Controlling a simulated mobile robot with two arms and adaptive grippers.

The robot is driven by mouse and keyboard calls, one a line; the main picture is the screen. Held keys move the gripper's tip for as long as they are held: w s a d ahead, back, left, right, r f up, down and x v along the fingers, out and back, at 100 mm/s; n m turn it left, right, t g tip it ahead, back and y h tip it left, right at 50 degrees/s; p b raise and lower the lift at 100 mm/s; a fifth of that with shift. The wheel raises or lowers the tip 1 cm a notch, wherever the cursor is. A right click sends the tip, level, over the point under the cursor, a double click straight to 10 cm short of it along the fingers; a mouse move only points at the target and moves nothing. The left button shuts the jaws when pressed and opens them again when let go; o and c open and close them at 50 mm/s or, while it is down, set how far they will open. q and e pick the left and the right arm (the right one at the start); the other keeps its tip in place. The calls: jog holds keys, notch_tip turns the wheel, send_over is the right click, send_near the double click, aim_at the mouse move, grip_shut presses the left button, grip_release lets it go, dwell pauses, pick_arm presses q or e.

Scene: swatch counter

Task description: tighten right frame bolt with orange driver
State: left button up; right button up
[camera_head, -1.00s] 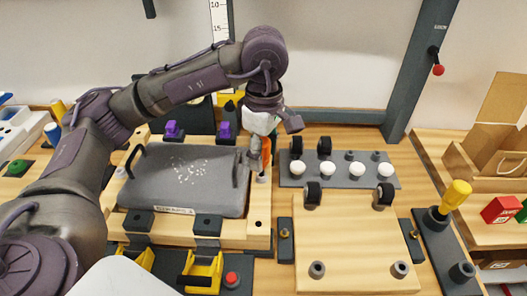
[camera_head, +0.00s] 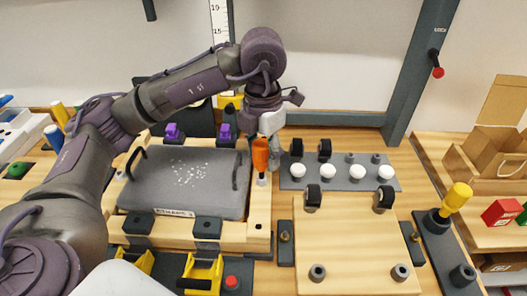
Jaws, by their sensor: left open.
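The orange driver (camera_head: 260,153) stands about upright at the right side of the light wooden frame (camera_head: 259,210). Its tip meets a small pale spot on the frame's right rail, where the right bolt would be; the bolt itself is too small to make out. My left gripper (camera_head: 268,160) hangs at the driver, its jaws open, with pale finger parts behind and to the right of the orange handle. Whether a finger touches the handle cannot be told. A grey panel (camera_head: 185,185) with black handles and white specks lies inside the frame. My right gripper is not in view.
Right of the driver is a grey strip (camera_head: 340,184) with white knobs and black wheels. A wooden board (camera_head: 350,240) lies in front of it. A yellow-handled tool (camera_head: 456,197) stands in a dark holder at right. Yellow clamps (camera_head: 203,272) sit at the front.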

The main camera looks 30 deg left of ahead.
pick_arm(q)
jog(key=n, duration=0.4)
jog(key=shift+a+n, duration=0.15)
jog(key=shift+n, duration=0.25)
jog(key=n+p, duration=0.1)
jog(key=n, duration=0.5)
jog(key=shift+a+n, duration=0.15)
jog(key=shift+n, duration=0.15)
jog(key=c, duration=0.9)
jog(key=m+b, duration=0.1)
jog(key=m, duration=0.2)
jog(key=shift+f, duration=0.2)
jog(key=m, duration=0.2)
jog(key=m+b, duration=0.2)
jog(key=m, duration=0.1)
jog(key=shift+d+m, duration=0.25)
jog(key=shift+m, duration=0.05)
jog(key=shift+m+b, duration=0.45)
jog(key=shift+m, duration=0.55)
jog(key=m, duration=0.4)
jog(key=shift+s+d+r, duration=0.1)
jog(key=shift+d+r, duration=0.05)
